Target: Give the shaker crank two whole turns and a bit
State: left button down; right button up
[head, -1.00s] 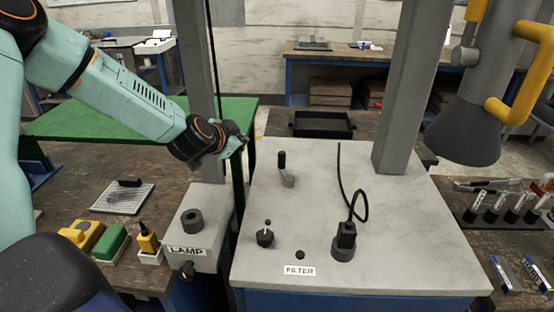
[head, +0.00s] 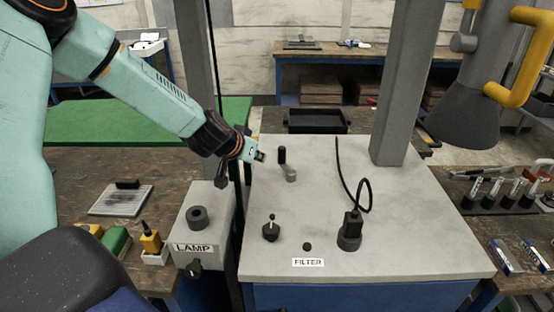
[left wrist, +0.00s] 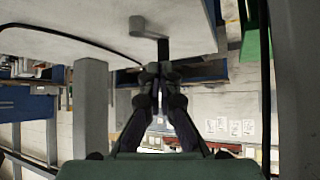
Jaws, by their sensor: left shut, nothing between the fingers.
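The shaker crank stands on the grey bench top, with a black upright handle (head: 282,155) and a grey arm (head: 291,175). My left gripper (head: 260,156) is just left of the handle in the head view, with a small gap between them. Its fingers are shut and empty. In the left wrist view the shut fingertips (left wrist: 160,70) point at the black handle (left wrist: 163,48), and the grey crank arm (left wrist: 143,27) shows beside it. I cannot tell from there whether they touch. My right gripper is out of view.
A black plug with a looping cable (head: 350,230) and a black knob (head: 270,232) stand nearer the front. A LAMP box (head: 205,235) is at left, a black tray (head: 318,121) behind.

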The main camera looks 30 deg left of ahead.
aim_at(280, 158)
pick_arm(q)
jog(key=b+x, duration=0.5)
jog(key=x, duration=0.2)
jog(key=shift+s+a+f+b, duration=0.1)
jog(key=shift+s+f+b, duration=0.05)
jog(key=shift+b, duration=0.25)
jog(key=w+b, duration=0.2)
jog(key=w+a+f+b, duration=0.1)
jog(key=shift+w+d+r+b, duration=0.15)
jog(key=shift+w+b, duration=0.15)
jog(key=shift+w, duration=0.2)
jog(key=shift+w+d+b, duration=0.1)
jog(key=shift+w+b, duration=0.15)
jog(key=shift+w, duration=0.2)
jog(key=shift+a, duration=0.25)
jog(key=shift+d, duration=0.2)
